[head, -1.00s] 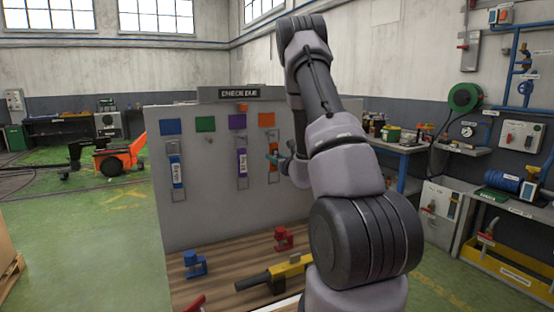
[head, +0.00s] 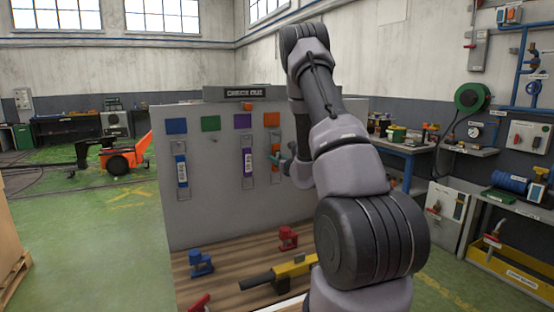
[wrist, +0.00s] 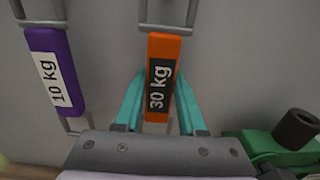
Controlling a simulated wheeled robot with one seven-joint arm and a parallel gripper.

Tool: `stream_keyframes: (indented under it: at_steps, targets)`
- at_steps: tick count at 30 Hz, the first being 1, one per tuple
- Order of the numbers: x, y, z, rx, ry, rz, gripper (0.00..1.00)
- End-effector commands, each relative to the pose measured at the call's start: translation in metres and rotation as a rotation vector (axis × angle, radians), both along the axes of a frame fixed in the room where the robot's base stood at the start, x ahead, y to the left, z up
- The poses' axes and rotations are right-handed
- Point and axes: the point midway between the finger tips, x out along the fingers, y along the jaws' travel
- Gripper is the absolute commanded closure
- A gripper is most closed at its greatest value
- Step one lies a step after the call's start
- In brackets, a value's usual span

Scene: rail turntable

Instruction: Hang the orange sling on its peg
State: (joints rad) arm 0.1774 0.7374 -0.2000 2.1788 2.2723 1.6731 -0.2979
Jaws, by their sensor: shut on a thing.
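The orange sling (wrist: 165,75), with a dark "30 kg" label and a grey metal buckle at each end, hangs upright close to the grey board. My gripper (wrist: 160,95) has its teal fingers shut on the sling's sides. In the head view, the sling (head: 276,146) is below the orange square (head: 271,120), and my gripper (head: 281,163) is partly hidden by my arm. The peg is not clearly visible, so I cannot tell whether the upper loop is on it.
A purple "10 kg" sling (wrist: 52,75) hangs just left of the orange one. A blue sling (head: 181,170) hangs farther left; the space below the green square (head: 210,124) is empty. Blue (head: 200,263) and red (head: 288,238) clamps stand on the wooden bench (head: 240,262).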

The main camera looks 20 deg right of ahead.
Motion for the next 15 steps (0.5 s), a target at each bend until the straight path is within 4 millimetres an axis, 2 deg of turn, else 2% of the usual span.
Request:
stream_keyframes:
  at_steps: [8,9,11,15]
  targets:
    - [0.0000,-0.0001,0.0004,0.000,-0.001,0.000,1.00]
    - [0.0000,-0.0001,0.0004,0.000,-0.001,0.000,0.49]
    - [0.0000,-0.0001,0.0003,0.000,-0.001,0.000,0.26]
    - [-0.0001,-0.0001,0.0002,0.000,0.000,0.000,0.25]
